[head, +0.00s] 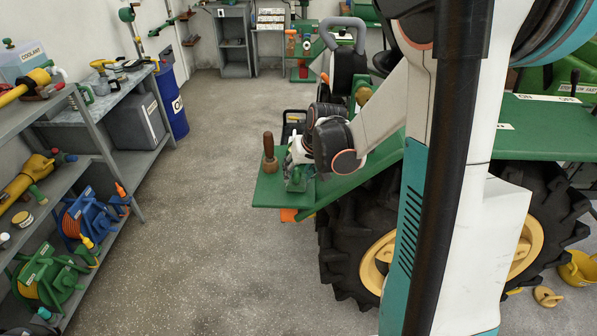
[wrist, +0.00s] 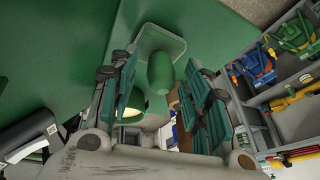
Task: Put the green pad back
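The green pad (wrist: 177,42) is a flat rounded plate with a thick green grip (wrist: 160,72), resting on the green platform (head: 261,190). In the head view the pad (head: 297,184) is small and partly covered by my gripper (head: 298,160) at the platform's near left end. In the wrist view my gripper (wrist: 161,82) is open, with one finger on each side of the grip. Gaps show between the fingers and the grip, so I see no hold on it. Whether the gripper touches the pad's plate is hard to tell.
A wooden-handled tool (head: 270,152) stands on the platform just left of my gripper. The large tractor tyre (head: 345,262) is below and right. A grey shelf rack (head: 95,140) with reels and tools is at left. The floor (head: 225,120) between is clear.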

